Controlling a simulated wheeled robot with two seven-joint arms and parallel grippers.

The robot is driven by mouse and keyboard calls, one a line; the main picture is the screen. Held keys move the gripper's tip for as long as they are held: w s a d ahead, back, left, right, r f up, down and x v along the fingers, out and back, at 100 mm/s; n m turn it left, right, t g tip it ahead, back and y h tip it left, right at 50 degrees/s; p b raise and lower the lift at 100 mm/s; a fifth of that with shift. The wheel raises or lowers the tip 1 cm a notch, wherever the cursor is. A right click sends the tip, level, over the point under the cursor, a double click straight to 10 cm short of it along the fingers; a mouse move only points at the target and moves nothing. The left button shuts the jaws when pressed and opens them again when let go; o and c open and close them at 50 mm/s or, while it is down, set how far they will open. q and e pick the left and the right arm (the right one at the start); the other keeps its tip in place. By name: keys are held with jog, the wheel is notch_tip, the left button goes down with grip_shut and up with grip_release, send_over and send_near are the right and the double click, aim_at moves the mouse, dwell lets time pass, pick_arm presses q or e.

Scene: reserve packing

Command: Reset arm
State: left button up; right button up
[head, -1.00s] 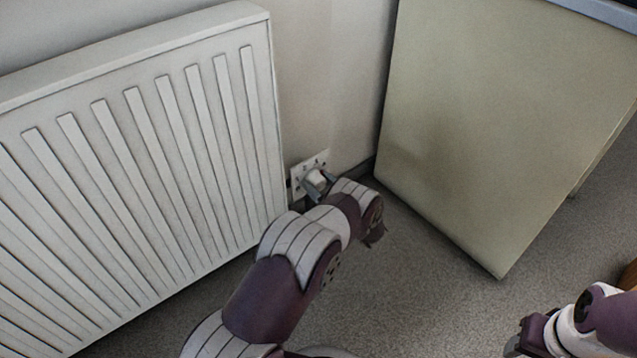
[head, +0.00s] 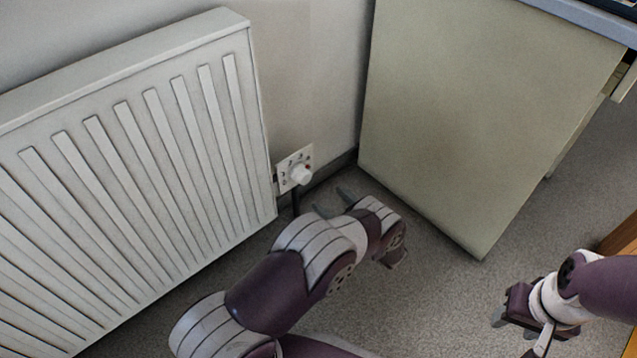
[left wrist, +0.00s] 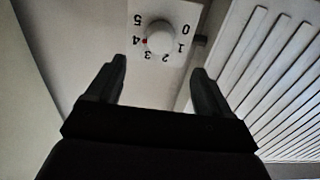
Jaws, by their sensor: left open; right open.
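My left gripper (head: 333,203) is in the middle of the head view, beside the radiator's end and a little below the wall dial. It is open and empty. In the left wrist view, its two dark fingers (left wrist: 156,85) stand apart, with the white dial (left wrist: 160,38) beyond them. The dial also shows in the head view (head: 301,174) on its square plate; nothing touches it. A red mark sits near the 4 in the wrist view. My right gripper (head: 520,332) is at the lower right of the head view, open, with nothing seen between its fingers.
A white ribbed radiator (head: 140,170) fills the left side. A beige cabinet side panel (head: 470,120) stands at the right, close to my left gripper. Grey floor (head: 440,290) lies clear between my arms. A wooden edge (head: 622,238) shows at the far right.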

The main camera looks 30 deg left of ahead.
pick_arm(q)
jog(key=shift+s+d, duration=0.15)
jog(key=shift+d, duration=0.3)
